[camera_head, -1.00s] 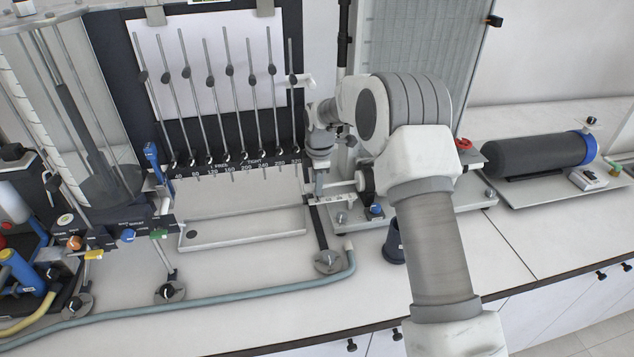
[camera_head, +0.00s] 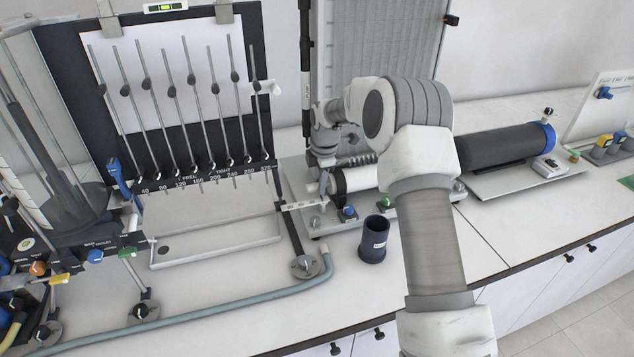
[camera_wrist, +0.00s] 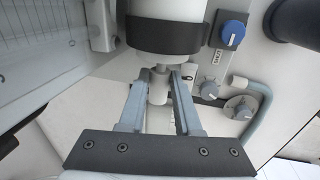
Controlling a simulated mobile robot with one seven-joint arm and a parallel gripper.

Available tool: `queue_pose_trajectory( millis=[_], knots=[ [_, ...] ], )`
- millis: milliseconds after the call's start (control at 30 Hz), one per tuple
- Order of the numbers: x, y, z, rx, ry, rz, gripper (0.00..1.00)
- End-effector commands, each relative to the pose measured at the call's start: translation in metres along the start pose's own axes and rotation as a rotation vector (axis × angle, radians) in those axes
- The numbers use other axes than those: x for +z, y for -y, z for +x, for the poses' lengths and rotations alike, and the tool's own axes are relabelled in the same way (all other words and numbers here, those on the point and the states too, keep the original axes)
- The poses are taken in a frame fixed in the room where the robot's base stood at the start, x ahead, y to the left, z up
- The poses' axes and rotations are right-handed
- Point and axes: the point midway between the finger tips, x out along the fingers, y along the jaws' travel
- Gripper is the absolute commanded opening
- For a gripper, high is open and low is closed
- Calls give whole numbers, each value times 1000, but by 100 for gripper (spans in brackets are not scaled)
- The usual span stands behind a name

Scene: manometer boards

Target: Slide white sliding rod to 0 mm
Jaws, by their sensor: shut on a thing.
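The white sliding rod shows as a small pale end at the left of a white cylinder with a black end band (camera_head: 340,183). My gripper (camera_head: 322,177) is at this end, just left of the band. In the wrist view, my gripper's two grey fingers (camera_wrist: 158,85) are closed on the rod's pale end (camera_wrist: 158,90), close to the black band (camera_wrist: 165,35). Most of the rod is hidden, and I cannot read a mm scale on it.
A blue knob (camera_head: 348,212) and a dark cup (camera_head: 374,240) are in front of the cylinder. The manometer board (camera_head: 205,170) stands at the left. A grey hose (camera_head: 215,304) lies along the bench front. A dark tank (camera_head: 495,158) is at the right.

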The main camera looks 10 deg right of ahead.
Motion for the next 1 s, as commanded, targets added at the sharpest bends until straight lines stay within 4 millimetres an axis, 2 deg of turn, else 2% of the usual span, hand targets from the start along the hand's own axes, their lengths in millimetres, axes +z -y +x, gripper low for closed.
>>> queue_pose_trajectory(
  millis=[33, 167, 433, 567, 667, 767, 1000],
  knots=[
    [6, 0, -1, 2, 9, 3, 38],
    [5, 0, -1, 2, 8, 3, 61],
    [3, 0, 0, 1, 5, 2, 61],
    [3, 0, -7, 2, 5, 2, 61],
    [3, -1, -20, 5, 5, 3, 61],
    [3, -1, -42, 6, 6, 3, 61],
    [3, -1, -102, 6, 7, 3, 61]
  ],
)
